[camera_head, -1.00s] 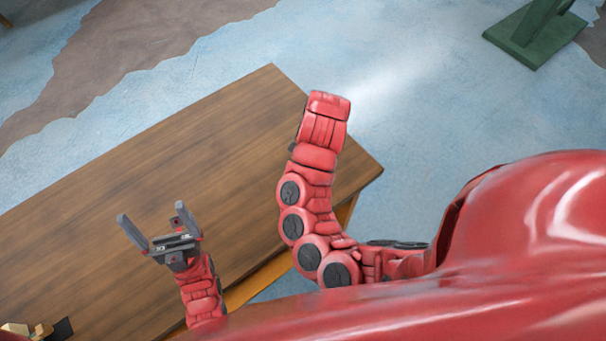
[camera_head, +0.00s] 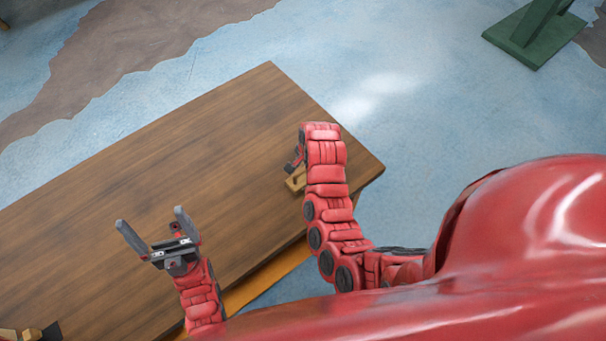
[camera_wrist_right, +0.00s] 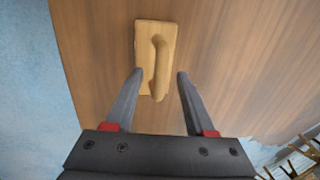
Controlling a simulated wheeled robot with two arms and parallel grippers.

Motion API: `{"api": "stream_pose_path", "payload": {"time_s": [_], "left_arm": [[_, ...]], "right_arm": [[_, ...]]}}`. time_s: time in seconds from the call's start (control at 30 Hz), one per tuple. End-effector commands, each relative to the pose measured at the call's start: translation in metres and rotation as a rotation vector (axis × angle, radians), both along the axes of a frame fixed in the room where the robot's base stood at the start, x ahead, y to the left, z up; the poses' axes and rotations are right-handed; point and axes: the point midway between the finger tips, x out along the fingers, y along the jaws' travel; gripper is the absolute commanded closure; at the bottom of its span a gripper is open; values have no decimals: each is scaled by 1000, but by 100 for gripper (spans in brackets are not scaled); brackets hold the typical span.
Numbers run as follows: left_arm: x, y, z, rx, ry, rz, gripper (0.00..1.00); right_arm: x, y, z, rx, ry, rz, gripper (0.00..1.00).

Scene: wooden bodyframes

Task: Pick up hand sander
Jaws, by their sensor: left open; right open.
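The hand sander (camera_wrist_right: 143,60) is a light wooden block with a raised handle, lying on the brown table. In the right wrist view its handle (camera_wrist_right: 160,60) points toward my right gripper (camera_wrist_right: 155,75), which is open with the handle's near end between its fingertips. In the head view only a small part of the sander (camera_head: 295,181) shows at the table's right end, mostly hidden by my right arm. My left gripper (camera_head: 149,222) is open and empty above the table's front part.
The wooden table (camera_head: 200,140) is largely clear. Small wooden and dark items (camera_head: 30,333) lie at its lower left. A green stand (camera_head: 535,35) is on the blue floor at the upper right. Wooden chair-like pieces (camera_wrist_right: 295,158) show in the right wrist view.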

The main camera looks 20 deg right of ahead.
Motion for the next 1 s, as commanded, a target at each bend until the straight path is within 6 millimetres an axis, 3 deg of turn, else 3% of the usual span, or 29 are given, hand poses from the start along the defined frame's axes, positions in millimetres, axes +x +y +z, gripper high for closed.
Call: {"api": "stream_pose_path", "payload": {"time_s": [0.2,0.43,0.73,1.0], "left_arm": [[0,0,7,0,0,0,0],[0,0,6,0,1,0,0],[0,0,6,0,1,0,0],[0,0,6,0,1,0,0]], "right_arm": [[2,1,-13,1,1,-1,45],[2,1,-14,0,-1,0,45],[2,1,-14,0,-1,0,99],[2,1,-14,0,-1,0,100]]}}
